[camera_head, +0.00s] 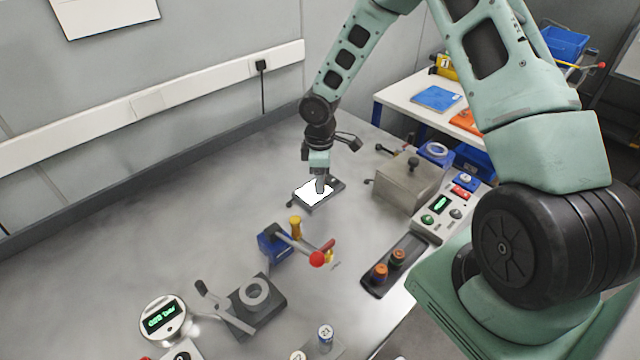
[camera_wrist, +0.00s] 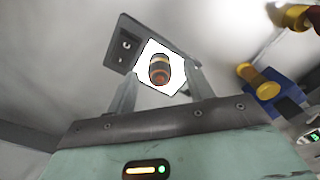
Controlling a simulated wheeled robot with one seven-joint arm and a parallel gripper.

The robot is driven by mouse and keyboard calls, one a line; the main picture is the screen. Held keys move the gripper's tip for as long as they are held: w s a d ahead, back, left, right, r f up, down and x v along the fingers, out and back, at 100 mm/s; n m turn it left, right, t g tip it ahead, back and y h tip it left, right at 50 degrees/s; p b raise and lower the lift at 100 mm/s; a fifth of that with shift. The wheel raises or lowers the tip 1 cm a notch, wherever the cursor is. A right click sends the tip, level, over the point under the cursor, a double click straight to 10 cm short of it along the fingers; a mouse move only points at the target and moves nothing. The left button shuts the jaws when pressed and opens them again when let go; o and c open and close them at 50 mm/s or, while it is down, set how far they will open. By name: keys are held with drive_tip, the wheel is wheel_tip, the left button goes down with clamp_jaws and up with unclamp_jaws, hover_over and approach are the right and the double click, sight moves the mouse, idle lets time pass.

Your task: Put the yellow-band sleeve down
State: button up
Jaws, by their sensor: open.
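The yellow-band sleeve (camera_wrist: 159,69) shows in the wrist view as a small brown cylinder with a yellowish band. It appears to stand on the bright white pad (camera_wrist: 150,88) of a dark fixture plate (camera_wrist: 122,45). My gripper (camera_wrist: 161,74) is open, with one finger on each side of the sleeve and a visible gap to each. In the head view my gripper (camera_head: 320,187) is low over the same white pad (camera_head: 309,194), and the sleeve is hidden or too small to make out there.
A blue clamp with a red-knobbed lever (camera_head: 317,259) stands in front of the pad. A metal box (camera_head: 408,186) and control panel (camera_head: 440,208) are to the right. A black tray (camera_head: 376,290) holds two sleeves. The bench left of the pad is clear.

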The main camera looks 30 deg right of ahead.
drive_tip(key=shift+f, duration=1.15)
clamp_jaws()
drive_tip(key=shift+r, duration=0.1)
